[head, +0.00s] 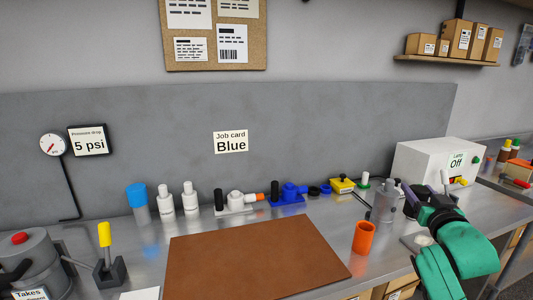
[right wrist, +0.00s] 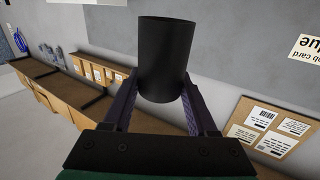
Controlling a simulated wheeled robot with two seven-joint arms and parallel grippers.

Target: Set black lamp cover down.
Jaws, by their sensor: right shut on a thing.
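The black lamp cover (right wrist: 165,58) is a plain dark cylinder. It fills the space between the two purple fingers of my right gripper (right wrist: 160,92) in the right wrist view, and the gripper is shut on it. In the head view my right gripper (head: 424,208) is at the right of the bench, in front of the white lamp box (head: 425,160) marked "Lamp Off". The cover is hard to make out there against the dark gripper parts. My left gripper is not in view.
A clear cylinder (head: 384,206) stands just left of my right gripper. An orange cup (head: 363,238) stands nearer the front, and a pale round disc (head: 421,240) lies below the gripper. A brown mat (head: 255,260) lies bare at centre. Valves and bottles line the back.

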